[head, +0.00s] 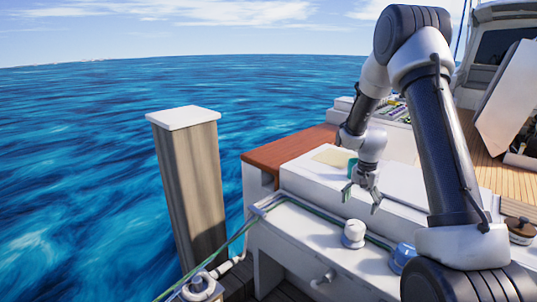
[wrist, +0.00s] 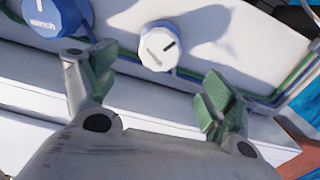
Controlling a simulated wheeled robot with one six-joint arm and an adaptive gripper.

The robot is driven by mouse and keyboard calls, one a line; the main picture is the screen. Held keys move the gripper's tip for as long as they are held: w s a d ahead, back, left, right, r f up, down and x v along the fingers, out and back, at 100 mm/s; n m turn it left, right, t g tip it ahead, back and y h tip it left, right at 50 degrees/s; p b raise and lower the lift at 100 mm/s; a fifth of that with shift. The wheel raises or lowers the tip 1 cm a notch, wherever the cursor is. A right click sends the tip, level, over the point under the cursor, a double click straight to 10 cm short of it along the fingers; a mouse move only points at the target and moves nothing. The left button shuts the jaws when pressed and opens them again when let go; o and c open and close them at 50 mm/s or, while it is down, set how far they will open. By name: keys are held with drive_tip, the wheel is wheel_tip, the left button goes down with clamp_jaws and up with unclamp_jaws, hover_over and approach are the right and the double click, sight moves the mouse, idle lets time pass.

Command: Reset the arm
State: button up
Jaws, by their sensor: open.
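My gripper (head: 361,194) hangs from my bent arm over the white boat structure, fingers pointing down and apart. In the wrist view my gripper (wrist: 155,92) shows its two green-padded fingers spread wide with nothing between them. A white knob (head: 354,233) sits just below and in front of the fingers in the head view. The same white knob (wrist: 159,46) shows beyond the fingertips in the wrist view, with a dark mark on its face. A blue knob (head: 402,257) is to its right, and the blue knob (wrist: 52,17) is at the wrist view's upper left.
A wooden post (head: 190,185) with a white cap stands at the left, by open water. Green and blue lines (head: 300,203) run along the white ledge. An open white hatch (head: 508,97) and a winch (head: 520,230) are at the right.

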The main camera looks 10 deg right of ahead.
drive_tip(key=s+a+r+n+t, duration=0.1)
drive_tip(key=s+a+r+n, duration=0.1)
drive_tip(key=s+r, duration=0.7)
drive_tip(key=s+a+r+n+t, duration=0.2)
drive_tip(key=s+r+n, duration=0.2)
drive_tip(key=s+r, duration=0.5)
drive_tip(key=s+a+r+n+t, duration=0.1)
drive_tip(key=s+a+r+n, duration=0.2)
drive_tip(key=s+r, duration=0.6)
drive_tip(key=s+n, duration=0.1)
drive_tip(key=s, duration=0.3)
drive_tip(key=shift+r, duration=0.3)
